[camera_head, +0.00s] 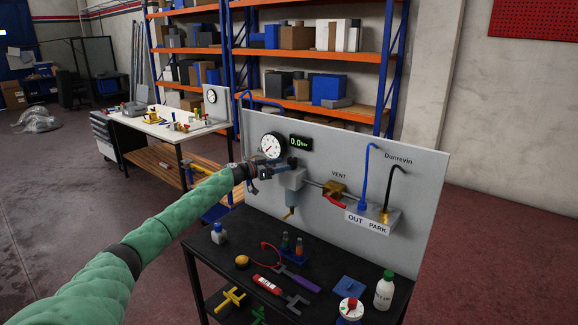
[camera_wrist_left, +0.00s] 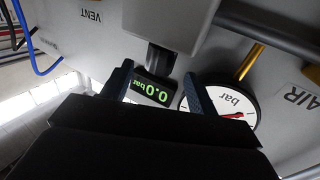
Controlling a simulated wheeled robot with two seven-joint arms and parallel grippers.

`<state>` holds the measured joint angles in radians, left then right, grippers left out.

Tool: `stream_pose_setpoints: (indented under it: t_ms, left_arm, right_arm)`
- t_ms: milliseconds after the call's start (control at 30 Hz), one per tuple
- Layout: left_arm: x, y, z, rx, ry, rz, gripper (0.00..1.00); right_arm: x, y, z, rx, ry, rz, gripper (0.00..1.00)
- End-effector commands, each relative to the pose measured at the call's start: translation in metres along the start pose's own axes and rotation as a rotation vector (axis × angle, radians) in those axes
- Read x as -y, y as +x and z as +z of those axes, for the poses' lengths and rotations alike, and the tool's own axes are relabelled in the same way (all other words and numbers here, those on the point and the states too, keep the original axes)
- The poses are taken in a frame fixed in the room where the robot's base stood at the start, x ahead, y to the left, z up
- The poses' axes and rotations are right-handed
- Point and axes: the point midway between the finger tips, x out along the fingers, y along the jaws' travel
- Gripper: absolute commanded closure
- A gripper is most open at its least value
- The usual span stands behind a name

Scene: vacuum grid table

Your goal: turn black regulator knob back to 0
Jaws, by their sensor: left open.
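The black regulator knob (camera_wrist_left: 161,58) sits on the end of the grey regulator body (camera_wrist_left: 178,22) in the left wrist view, which looks upside down. My left gripper (camera_wrist_left: 157,76) is open, with one dark finger on each side of the knob's line; I cannot tell whether either finger touches it. In the head view my left gripper (camera_head: 273,168) is at the top left of the regulator body (camera_head: 292,180) and partly hides that area. The digital display (camera_head: 300,143) reads 0.0 bar. The round gauge (camera_head: 271,146) has a red needle. My right gripper is out of view.
The upright grey panel (camera_head: 425,190) carries a brass vent valve (camera_head: 335,188) with a red lever, and an OUT/PARK block (camera_head: 374,217) with blue and black hoses.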

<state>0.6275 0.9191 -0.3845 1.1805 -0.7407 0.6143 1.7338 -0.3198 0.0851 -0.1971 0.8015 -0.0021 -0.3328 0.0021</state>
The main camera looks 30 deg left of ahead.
Motion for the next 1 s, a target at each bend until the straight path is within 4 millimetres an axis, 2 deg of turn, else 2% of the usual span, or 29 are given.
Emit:
stream_pose_setpoints:
  t_ms: [100, 333, 767, 1000]
  left_arm:
    - [0.0, 0.016, 0.002, -0.001, 0.0, 0.0, 0.41]
    - [0.0, 0.036, 0.001, -0.001, 0.001, -0.001, 0.41]
    - [0.0, 0.043, 0.001, 0.001, 0.001, -0.001, 0.41]
    - [0.0, 0.043, 0.0, 0.001, 0.001, -0.001, 0.86]
  right_arm:
    - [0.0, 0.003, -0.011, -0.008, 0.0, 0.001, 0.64]
    - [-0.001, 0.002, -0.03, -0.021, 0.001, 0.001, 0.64]
    - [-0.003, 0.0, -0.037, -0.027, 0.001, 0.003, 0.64]
    - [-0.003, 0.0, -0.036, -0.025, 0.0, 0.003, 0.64]
